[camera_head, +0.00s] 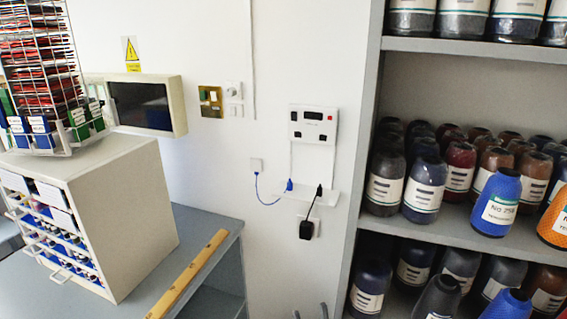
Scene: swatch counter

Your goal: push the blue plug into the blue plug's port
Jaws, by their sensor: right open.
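A small blue plug (289,186) stands at the left part of a narrow white wall shelf (306,194). Its thin blue cord (262,200) loops down and left to a white wall box (256,164). A white wall unit (313,125) with dark openings and small red marks hangs above the shelf. I cannot tell which opening is the blue plug's port. My right gripper (310,314) shows only as two dark fingertips at the bottom edge, apart and empty, well below the plug. My left gripper is not in view.
A black plug (319,190) stands right of the blue one, its cord running to a black adapter (306,230) below. Shelving with thread cones (459,164) stands at the right. A grey counter (140,290) with a drawer cabinet (120,210) and a wooden strip is at the left.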

